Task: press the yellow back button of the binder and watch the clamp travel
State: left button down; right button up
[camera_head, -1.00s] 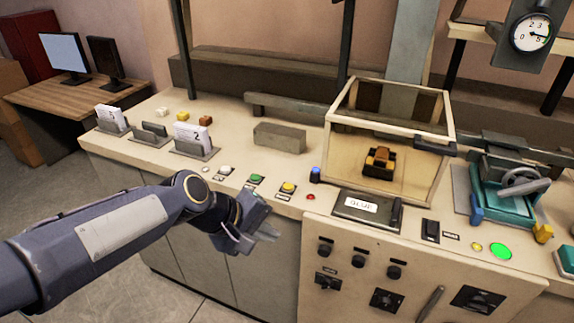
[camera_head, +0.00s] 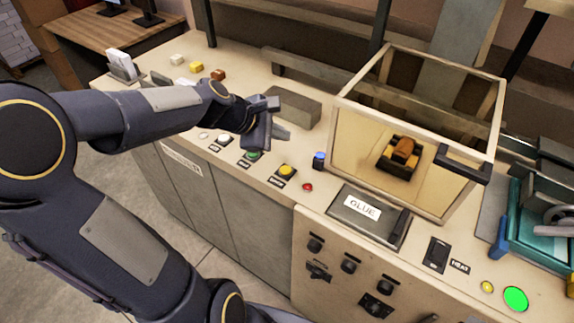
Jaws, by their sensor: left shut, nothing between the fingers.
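My left gripper (camera_head: 284,132) is shut and empty. It hangs above the console, up and left of the yellow button in the picture, apart from it. A clear-walled case (camera_head: 338,150) holds a brown, black and yellow block (camera_head: 400,154). I cannot tell which part is the clamp. My right gripper is not in view.
A grey block (camera_head: 300,108) stands behind the buttons. A blue knob (camera_head: 319,160) and a red light (camera_head: 307,187) are right of the yellow button. A GLUE panel (camera_head: 345,225) lies before the case. A green light (camera_head: 516,299) glows at lower right.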

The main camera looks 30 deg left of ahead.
pick_arm(q)
jog(key=shift+f, duration=0.1)
jog(key=b, duration=0.8)
send_over(282, 171)
notch_tip(282, 171, down, 8)
jog(key=shift+r, duration=0.2)
jog(key=shift+f, duration=0.55)
jog(key=shift+f+b, duration=0.1)
jog(key=shift+b, duration=0.2)
dwell(0.7)
jog(key=shift+f, duration=0.3)
